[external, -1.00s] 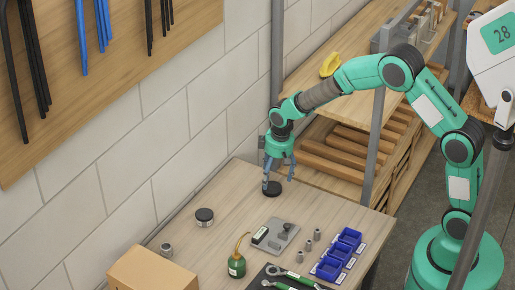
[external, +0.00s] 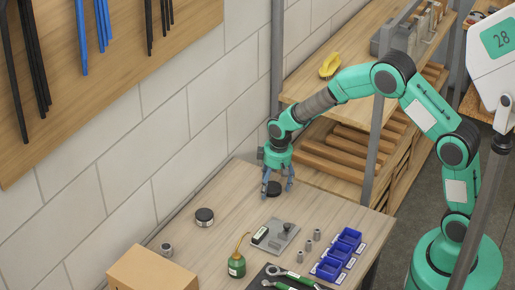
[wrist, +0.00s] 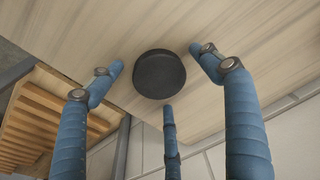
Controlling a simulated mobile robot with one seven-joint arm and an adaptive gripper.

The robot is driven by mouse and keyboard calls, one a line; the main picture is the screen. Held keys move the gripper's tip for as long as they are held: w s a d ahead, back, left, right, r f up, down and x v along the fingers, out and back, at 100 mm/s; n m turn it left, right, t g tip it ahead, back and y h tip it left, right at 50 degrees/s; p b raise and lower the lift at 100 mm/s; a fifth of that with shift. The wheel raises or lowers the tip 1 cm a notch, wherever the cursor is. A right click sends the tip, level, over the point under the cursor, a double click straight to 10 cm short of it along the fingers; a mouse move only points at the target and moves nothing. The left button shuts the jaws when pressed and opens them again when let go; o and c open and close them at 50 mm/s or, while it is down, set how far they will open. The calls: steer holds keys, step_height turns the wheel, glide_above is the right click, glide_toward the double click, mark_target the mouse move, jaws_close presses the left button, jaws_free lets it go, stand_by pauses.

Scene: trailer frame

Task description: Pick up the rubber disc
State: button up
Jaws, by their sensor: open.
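The rubber disc (external: 273,188) is a small black round puck lying flat on the wooden workbench near its far end. In the wrist view the disc (wrist: 160,74) sits near the picture's middle, between the fingertips, with bare wood around it. My gripper (external: 278,186) is over the disc, pointing down. Its blue fingers are spread open around the disc and look clear of it in the wrist view (wrist: 158,80). Nothing is held. The exact height of the fingertips above the bench is hard to tell.
On the workbench (external: 215,215) stand a dark-lidded tin (external: 204,217), a grey metal plate (external: 275,236), a green oil can (external: 237,262), blue bins (external: 338,256) and a cardboard box (external: 150,270). A wooden shelf unit (external: 300,88) stands behind the bench. A block wall runs along the left.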

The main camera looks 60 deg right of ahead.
mark_target(271, 187)
steer(key=shift+c, duration=0.5)
steer(key=c, duration=1.2)
steer(key=shift+r, duration=0.1)
steer(key=shift+r, duration=0.85)
step_height(271, 187, up, 2)
steer(key=shift+s+r+p, duration=0.1)
steer(key=shift+p, duration=0.45)
steer(key=s, duration=0.5)
steer(key=s+a+p, duration=0.1)
steer(key=s, duration=0.4)
steer(key=s+r, duration=0.1)
steer(key=s, duration=0.4)
steer(key=shift+s+a+p, duration=0.15)
steer(key=shift+s+p, duration=0.15)
steer(key=shift+s, duration=0.1)
